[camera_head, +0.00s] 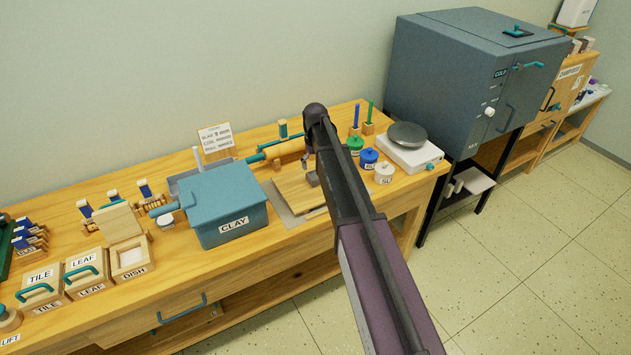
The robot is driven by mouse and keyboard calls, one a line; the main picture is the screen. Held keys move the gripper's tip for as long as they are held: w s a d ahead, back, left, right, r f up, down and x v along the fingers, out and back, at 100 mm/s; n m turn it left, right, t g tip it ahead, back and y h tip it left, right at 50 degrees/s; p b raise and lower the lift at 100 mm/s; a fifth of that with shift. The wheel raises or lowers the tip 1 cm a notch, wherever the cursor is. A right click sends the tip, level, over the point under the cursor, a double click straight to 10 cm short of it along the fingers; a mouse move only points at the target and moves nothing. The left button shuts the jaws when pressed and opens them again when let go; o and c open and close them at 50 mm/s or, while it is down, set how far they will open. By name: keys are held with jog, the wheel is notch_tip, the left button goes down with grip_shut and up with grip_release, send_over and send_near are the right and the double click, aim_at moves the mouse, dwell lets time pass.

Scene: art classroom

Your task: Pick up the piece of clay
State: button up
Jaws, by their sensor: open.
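No piece of clay can be made out for certain. A blue-grey lidded box labelled CLAY (228,208) stands on the wooden workbench, its lid closed, so its inside is hidden. My arm reaches up from the lower right across the bench, its dark end above a wooden board (292,190) right of the box. My gripper is mostly or wholly hidden behind the arm. A small grey piece (312,179) shows at the arm's left edge over the board; I cannot tell whether it is a gripper part or something lying there.
A rolling pin (283,151) lies behind the board. Small green, blue and white jars (368,158) and a scale (408,150) stand right of my arm. TILE, LEAF and DISH boxes (128,258) fill the bench's left. A large grey kiln (470,75) stands at the right.

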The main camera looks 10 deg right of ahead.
aim_at(315, 178)
jog(key=shift+f, duration=0.1)
dwell(0.3)
jog(key=shift+s+f+b, duration=0.1)
jog(key=shift+f+b, duration=2.45)
jog(key=shift+b, duration=0.05)
jog(key=c, duration=1.2)
